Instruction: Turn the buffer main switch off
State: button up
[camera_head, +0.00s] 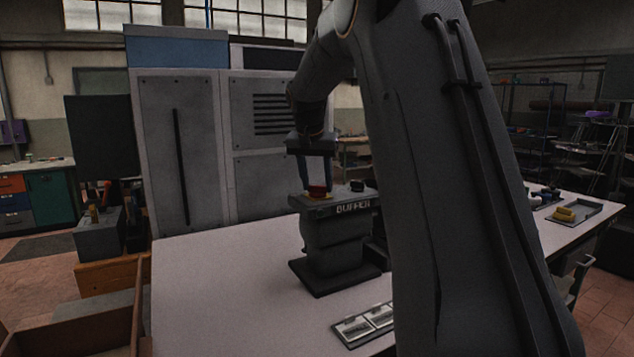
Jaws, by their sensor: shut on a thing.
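The dark buffer (332,240) stands on the pale table, with the word BUFFER on the front edge of its top. A red switch knob (317,191) with a little yellow at its base sits on the left of that top. I take it to be the main switch; its exact setting is too small to read. My gripper (316,183) comes down from above and is shut on the red knob, one finger on each side. A small black knob (357,186) sits to the right on the same top, apart from my gripper.
The pale table (220,290) is bare left of the buffer. A tray with label-like cards (365,325) lies in front. A tray with yellow pieces (567,213) is at the far right. A grey cabinet (185,150) stands behind. My arm hides the table's middle right.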

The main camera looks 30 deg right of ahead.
jog(key=o, duration=1.1)
jog(key=b+v, duration=0.2)
jog(key=v, duration=0.6)
jog(key=shift+f, duration=0.1)
